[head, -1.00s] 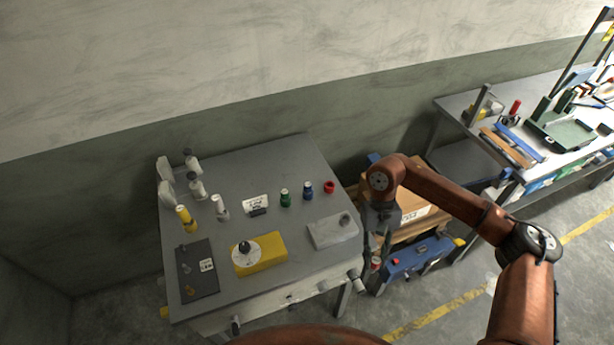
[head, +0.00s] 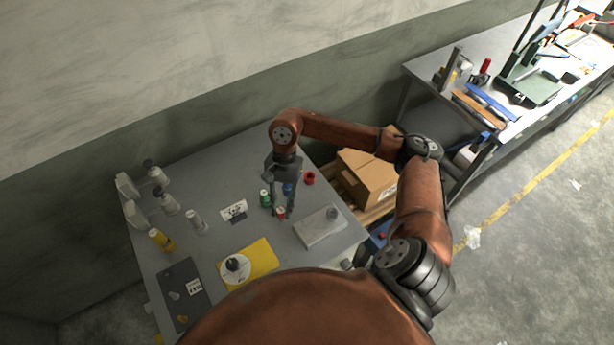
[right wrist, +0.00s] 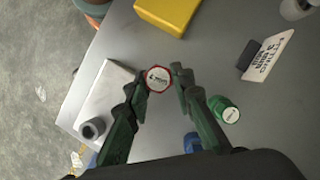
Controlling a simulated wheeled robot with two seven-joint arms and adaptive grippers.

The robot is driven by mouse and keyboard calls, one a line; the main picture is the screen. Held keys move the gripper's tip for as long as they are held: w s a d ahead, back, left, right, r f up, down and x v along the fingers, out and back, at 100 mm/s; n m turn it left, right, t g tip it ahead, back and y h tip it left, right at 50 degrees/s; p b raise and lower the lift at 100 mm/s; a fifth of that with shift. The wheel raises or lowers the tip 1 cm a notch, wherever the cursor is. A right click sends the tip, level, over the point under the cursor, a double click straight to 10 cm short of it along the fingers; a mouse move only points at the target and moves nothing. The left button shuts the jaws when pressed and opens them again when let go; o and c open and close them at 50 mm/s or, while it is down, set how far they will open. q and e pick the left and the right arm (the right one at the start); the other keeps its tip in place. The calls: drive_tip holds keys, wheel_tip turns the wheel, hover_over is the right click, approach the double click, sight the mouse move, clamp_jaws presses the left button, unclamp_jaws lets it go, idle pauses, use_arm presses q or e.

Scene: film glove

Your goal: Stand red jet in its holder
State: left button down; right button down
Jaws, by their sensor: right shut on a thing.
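My right gripper (head: 283,209) is shut on the red jet (head: 280,214) above the grey table, in front of the green and blue jets. In the right wrist view the gripper (right wrist: 160,82) has the jet's red-rimmed white top (right wrist: 158,77) between its fingertips. A red ring-shaped cup, apparently the holder (head: 309,178), stands on the table to the right of the blue jet (head: 288,188), with nothing visible in it. The fingers partly hide the blue jet. The jet's lower end is hidden in the wrist view. My left gripper is not in view.
The green jet (head: 265,198) stands close to the fingers. A grey block with a knob (head: 318,229), a yellow block (head: 262,256), a label card (head: 234,210) and several bottles are on the table. A cardboard box (head: 366,178) stands beyond the table's right edge.

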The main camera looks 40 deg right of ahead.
drive_tip(key=s+d+r+m+t+p, duration=0.1)
drive_tip(key=d+r+m+t, duration=0.1)
drive_tip(key=d+m, duration=0.35)
drive_tip(key=s+d+r+m+t+h+p, duration=0.1)
drive_tip(key=d+r+m+t+p, duration=0.15)
drive_tip(key=m, duration=0.55)
drive_tip(key=s+d+r+m+t+p, duration=0.1)
drive_tip(key=d+r+m+t, duration=0.15)
drive_tip(key=m, duration=0.45)
drive_tip(key=w+d+f+p, duration=0.1)
drive_tip(key=w+d+f, duration=0.1)
drive_tip(key=w+f, duration=0.1)
drive_tip(key=w+d+f+p, duration=0.1)
drive_tip(key=w+d+f, duration=0.2)
drive_tip(key=w, duration=0.1)
drive_tip(key=w+d+f+p, duration=0.1)
drive_tip(key=w+d+f, duration=0.2)
drive_tip(key=w+f, duration=0.1)
drive_tip(key=shift+w+f, duration=0.1)
drive_tip(key=shift+w, duration=0.25)
wheel_tip(320, 180, down, 2)
drive_tip(key=shift+f+p, duration=0.1)
drive_tip(key=shift+p, duration=0.5)
drive_tip(key=shift+f, duration=0.3)
drive_tip(key=shift+f+h, duration=0.1)
drive_tip(key=shift+h, duration=0.2)
drive_tip(key=shift+f, duration=0.1)
